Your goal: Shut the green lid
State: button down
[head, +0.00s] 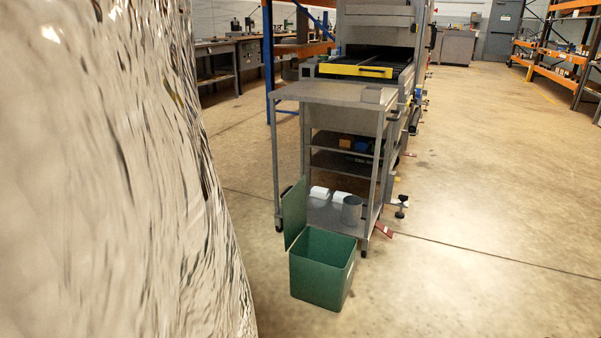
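The green lid (294,212) stands upright, hinged along the left edge of a green bin (318,284). The bin stands on the concrete floor, in front of a metal cart, and its open top shows a dark green inside. No gripper shows in the head view. A large blurred, shiny pale surface fills the left side of the picture and hides what is behind it; I cannot tell what it is.
A grey metal cart (330,93) with shelves stands just behind the bin. White containers and a grey cylinder (352,210) sit on its bottom shelf. A machine with a yellow bar (355,71) is behind it. The floor (480,230) to the right is clear.

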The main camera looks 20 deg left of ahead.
aim_at(294, 203)
jog(key=i, duration=1.7)
jog(key=u, duration=2.9)
jog(key=i, duration=0.5)
jog(key=z, duration=1.55)
jog(key=i, duration=0.2)
jog(key=z, duration=0.65)
